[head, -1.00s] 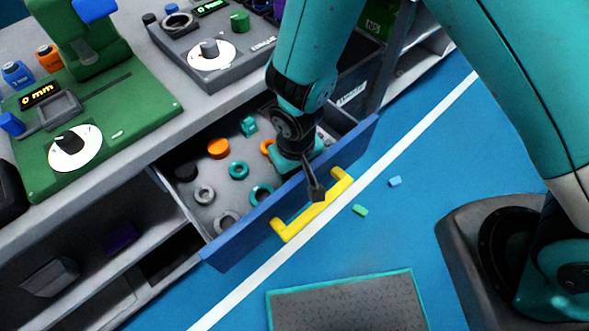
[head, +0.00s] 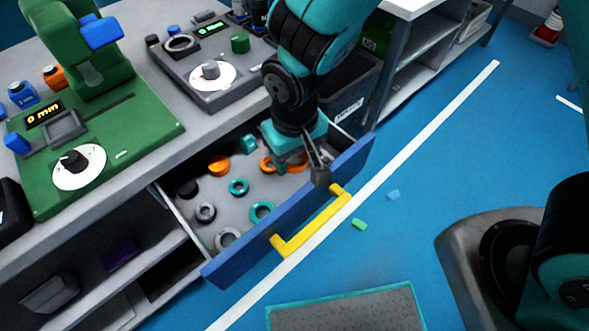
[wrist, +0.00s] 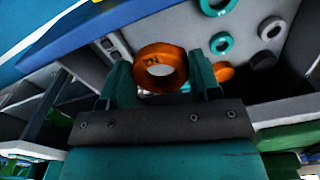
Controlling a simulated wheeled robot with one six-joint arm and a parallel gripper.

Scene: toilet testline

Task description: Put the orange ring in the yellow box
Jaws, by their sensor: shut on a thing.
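My gripper (head: 287,165) is over the right part of the open drawer and shut on the orange ring (head: 268,165). The wrist view shows the ring (wrist: 160,50) between the two teal fingers (wrist: 160,70), with dark marking on its face. In the head view the fingers partly cover it. Its exact height above the drawer floor is hard to tell. No yellow box shows in either view.
The open drawer (head: 290,215) has a blue front and yellow handle (head: 310,225). Inside are another orange piece (head: 218,166), teal rings (head: 238,187) and grey rings. A grey bin (head: 350,90) stands behind.

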